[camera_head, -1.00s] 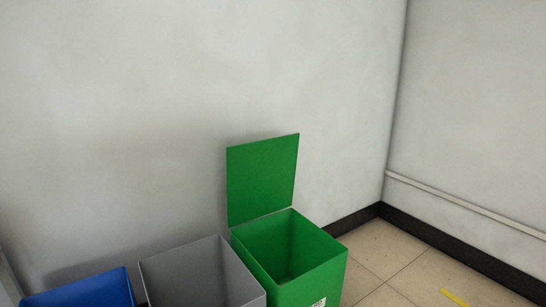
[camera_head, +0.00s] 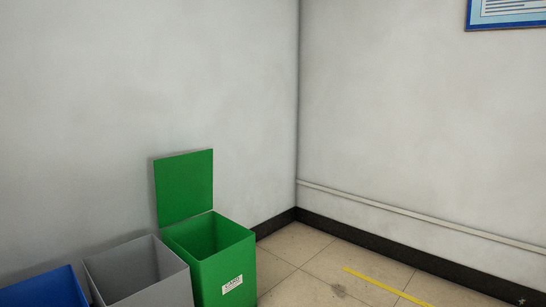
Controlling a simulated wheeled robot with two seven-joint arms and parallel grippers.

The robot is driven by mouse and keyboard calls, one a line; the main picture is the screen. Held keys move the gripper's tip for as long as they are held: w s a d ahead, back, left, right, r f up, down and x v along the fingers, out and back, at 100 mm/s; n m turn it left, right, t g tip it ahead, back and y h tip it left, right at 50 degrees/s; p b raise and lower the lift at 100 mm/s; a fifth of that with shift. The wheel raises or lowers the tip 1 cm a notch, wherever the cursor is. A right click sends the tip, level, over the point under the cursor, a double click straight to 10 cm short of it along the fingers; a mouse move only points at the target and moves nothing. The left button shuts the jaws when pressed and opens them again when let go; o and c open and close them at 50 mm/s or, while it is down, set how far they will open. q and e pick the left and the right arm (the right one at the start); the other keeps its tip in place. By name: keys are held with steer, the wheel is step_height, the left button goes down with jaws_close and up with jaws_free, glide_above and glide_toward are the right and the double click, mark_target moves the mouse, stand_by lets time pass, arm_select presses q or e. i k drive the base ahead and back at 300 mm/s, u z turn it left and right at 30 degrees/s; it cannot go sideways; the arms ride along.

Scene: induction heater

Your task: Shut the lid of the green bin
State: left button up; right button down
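The green bin (camera_head: 231,265) stands against the left wall, left of the room corner, with a white label on its front. Its green lid (camera_head: 185,187) is raised upright at the back edge, near the wall. The top of the bin is open and the inside looks empty as far as I can see. Neither of my grippers is in view.
A grey open bin (camera_head: 137,272) stands just left of the green bin, and a blue bin (camera_head: 45,290) is left of that. Tiled floor (camera_head: 300,265) with a yellow line (camera_head: 385,284) lies clear to the right. A blue-framed sign (camera_head: 505,12) hangs on the right wall.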

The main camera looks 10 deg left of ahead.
mark_target(183, 183)
steer(key=z, duration=0.3)
steer(key=i, duration=0.9)
steer(key=u, duration=0.7)
steer(key=i, duration=1.3)
steer(key=u, duration=1.2)
